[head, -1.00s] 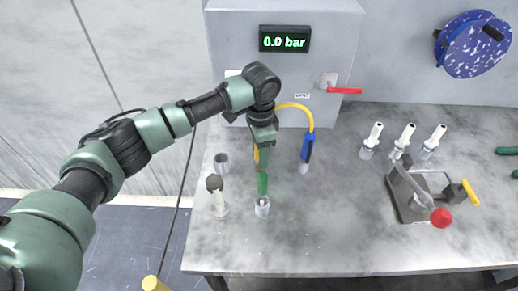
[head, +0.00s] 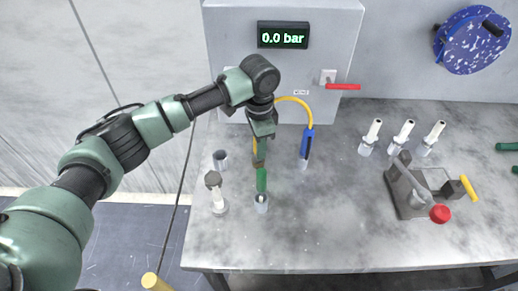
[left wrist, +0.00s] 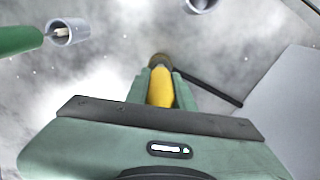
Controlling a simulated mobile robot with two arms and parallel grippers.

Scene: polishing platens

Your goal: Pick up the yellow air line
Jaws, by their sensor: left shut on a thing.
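The yellow air line appears in the left wrist view as a short yellow piece (left wrist: 160,88) with a brownish end, gripped between the fingers of my left gripper (left wrist: 161,82). In the head view my left gripper (head: 259,150) points down over the bench, behind the green-handled tool. A little yellow shows beside its fingers. A yellow hose (head: 296,100) arches behind it to a blue handpiece (head: 307,143); whether it joins the gripped piece is hidden. My right gripper is out of view.
A green-handled tool (head: 262,180) stands in a grey cup (head: 261,204) close by. Another cup (head: 220,160) and a white, grey-topped piece (head: 216,196) stand left. Several white nozzles and a clamp (head: 410,200) are right. The bench (head: 330,230) is clear at front centre.

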